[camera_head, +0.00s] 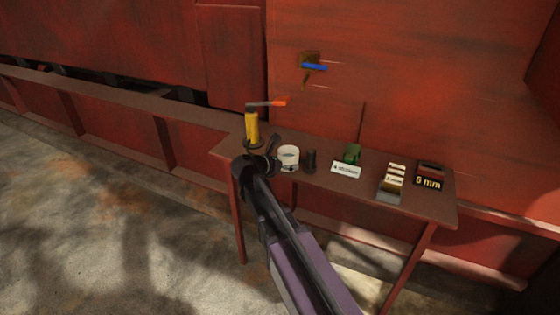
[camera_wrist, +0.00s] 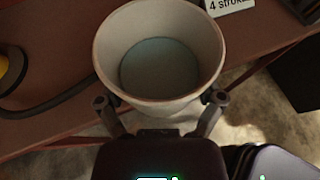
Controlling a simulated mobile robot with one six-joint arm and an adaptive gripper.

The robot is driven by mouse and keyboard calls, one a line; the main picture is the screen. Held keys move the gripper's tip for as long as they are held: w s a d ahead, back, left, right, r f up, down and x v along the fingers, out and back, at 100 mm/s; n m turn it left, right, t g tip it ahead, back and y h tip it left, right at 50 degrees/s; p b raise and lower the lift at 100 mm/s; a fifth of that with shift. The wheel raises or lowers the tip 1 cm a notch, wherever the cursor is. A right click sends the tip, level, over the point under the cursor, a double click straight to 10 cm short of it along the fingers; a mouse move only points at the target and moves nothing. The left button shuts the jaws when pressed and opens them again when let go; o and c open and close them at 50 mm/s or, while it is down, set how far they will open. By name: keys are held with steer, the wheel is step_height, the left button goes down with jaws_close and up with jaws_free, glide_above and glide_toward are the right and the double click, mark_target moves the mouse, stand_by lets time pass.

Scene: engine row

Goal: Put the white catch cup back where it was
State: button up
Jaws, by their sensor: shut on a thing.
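The white catch cup (camera_head: 288,154) is at the front left part of the brown table (camera_head: 330,193) in the head view. In the wrist view the cup (camera_wrist: 108,55) is upright, and its inside shows a bluish-grey bottom. My gripper (camera_wrist: 160,103) is shut on the cup, with one finger on each side of its near wall. In the head view my gripper (camera_head: 276,164) reaches the cup from the front left. The cup's base is hidden, so I cannot tell whether it touches the table.
A yellow canister (camera_head: 252,128) stands left of the cup and a dark cylinder (camera_head: 310,160) right of it. Further right are a green object (camera_head: 352,153), a white label (camera_head: 346,170), a small box (camera_head: 391,183) and a 6 mm holder (camera_head: 429,178). A blue-handled valve (camera_head: 314,67) is on the red wall.

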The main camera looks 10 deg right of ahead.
steer(key=w, duration=0.2)
steer(key=w+a, duration=0.1)
steer(key=w, duration=0.5)
steer(key=shift+a+f+b, duration=0.15)
steer(key=shift+f+b, duration=0.15)
steer(key=shift+f, duration=0.1)
steer(key=shift+f+b, duration=1.75)
steer(key=shift+f, duration=0.2)
steer(key=o, duration=1)
steer(key=shift+c, duration=0.2)
steer(key=shift+r, duration=0.2)
